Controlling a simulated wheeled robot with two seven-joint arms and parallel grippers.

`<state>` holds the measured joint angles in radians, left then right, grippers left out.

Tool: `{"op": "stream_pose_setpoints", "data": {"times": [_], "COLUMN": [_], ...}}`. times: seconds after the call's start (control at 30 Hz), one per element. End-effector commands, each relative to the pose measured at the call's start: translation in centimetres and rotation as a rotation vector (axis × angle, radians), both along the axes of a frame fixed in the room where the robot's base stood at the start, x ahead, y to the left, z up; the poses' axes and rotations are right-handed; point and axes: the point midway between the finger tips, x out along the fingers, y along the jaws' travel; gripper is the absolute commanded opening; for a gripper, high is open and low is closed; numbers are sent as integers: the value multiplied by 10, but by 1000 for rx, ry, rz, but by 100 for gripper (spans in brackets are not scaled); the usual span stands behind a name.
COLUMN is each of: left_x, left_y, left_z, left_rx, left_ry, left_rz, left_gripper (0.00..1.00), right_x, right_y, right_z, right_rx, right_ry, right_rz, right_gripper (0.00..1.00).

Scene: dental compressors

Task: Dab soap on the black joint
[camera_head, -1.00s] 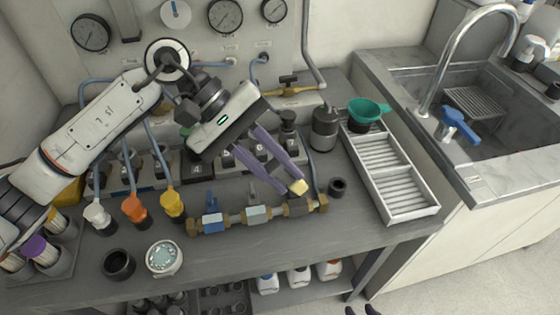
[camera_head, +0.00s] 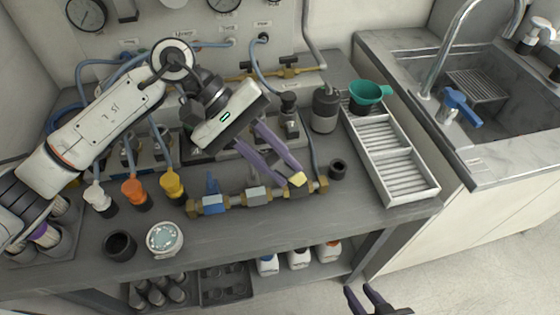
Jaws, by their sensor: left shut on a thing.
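A brass pipe run lies on the bench with a blue joint (camera_head: 213,203), a pale grey-blue joint (camera_head: 258,196) and a black joint (camera_head: 301,193) at its right end. My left gripper (camera_head: 295,177) is shut on a small yellow sponge (camera_head: 298,179). The sponge is at the upper edge of the black joint and partly covers it; I cannot tell whether they touch. A white dish (camera_head: 164,239) with bubbly pale contents sits at the bench front. My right gripper (camera_head: 364,294) is at the bottom edge, fingers apart and empty, away from the bench.
A black cup (camera_head: 120,245) stands beside the dish, and a small black ring (camera_head: 338,169) lies right of the pipe. White, orange and yellow hose fittings stand left of it. A slatted tray (camera_head: 404,200) and green funnel (camera_head: 369,93) are at right, beside the sink.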

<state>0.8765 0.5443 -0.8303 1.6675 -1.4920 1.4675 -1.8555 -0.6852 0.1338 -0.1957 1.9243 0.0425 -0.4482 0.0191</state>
Motion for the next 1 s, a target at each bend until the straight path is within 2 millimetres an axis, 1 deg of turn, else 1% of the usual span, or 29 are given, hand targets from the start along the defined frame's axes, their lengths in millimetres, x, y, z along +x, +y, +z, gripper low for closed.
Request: {"op": "stream_pose_setpoints", "data": {"times": [1.0], "left_x": [0], "left_y": [0], "left_z": [-8], "left_rx": [0], "left_ry": [0], "left_rz": [0], "left_gripper": [0], "right_x": [0], "right_y": [-1], "right_z": [-11], "right_rx": [0], "right_ry": [1], "right_rz": [-1], "right_gripper": [30]}}
